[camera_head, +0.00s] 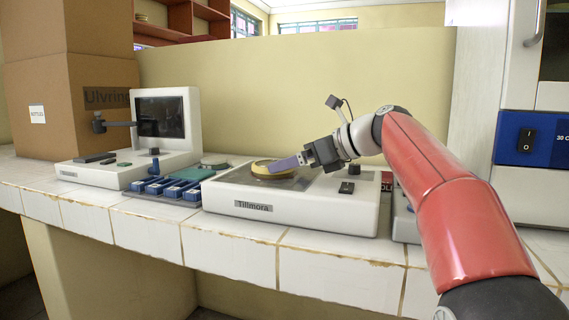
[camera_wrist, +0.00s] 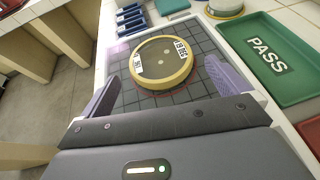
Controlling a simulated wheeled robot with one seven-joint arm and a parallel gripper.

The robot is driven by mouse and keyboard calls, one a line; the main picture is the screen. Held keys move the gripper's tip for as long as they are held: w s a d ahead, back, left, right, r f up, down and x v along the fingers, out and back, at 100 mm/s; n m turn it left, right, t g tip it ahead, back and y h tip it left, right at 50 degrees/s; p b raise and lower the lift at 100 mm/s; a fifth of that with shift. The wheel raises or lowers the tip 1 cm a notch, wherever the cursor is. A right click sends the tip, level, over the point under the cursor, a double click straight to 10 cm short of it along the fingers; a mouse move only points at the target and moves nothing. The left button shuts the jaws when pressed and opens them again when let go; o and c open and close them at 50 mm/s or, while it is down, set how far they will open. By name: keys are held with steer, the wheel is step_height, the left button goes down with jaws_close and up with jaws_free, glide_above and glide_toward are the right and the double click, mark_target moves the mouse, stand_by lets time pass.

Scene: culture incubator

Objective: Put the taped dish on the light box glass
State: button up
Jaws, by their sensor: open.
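The taped dish, a round dish with a yellow band around its rim and small white labels (camera_wrist: 163,61), lies flat on the dark gridded light box glass (camera_wrist: 122,97). In the head view, the dish (camera_head: 268,170) shows on top of the white light box marked Tillmora (camera_head: 290,216). My gripper (camera_wrist: 165,76) is open, with one purple finger on either side of the near part of the dish. The left finger stands apart from the rim; I cannot tell whether the right one touches it. In the head view, my gripper (camera_head: 285,163) reaches in from the right.
A green tray marked PASS (camera_wrist: 275,62) lies right of the glass in the wrist view. Another yellow-rimmed dish (camera_wrist: 225,7) is beyond it. Blue racks (camera_head: 172,188) and a device with a dark screen (camera_head: 161,117) stand left of the light box. The counter's front edge is close.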

steer(key=p+v, duration=0.1)
steer(key=v, duration=0.8)
steer(key=shift+a, duration=0.1)
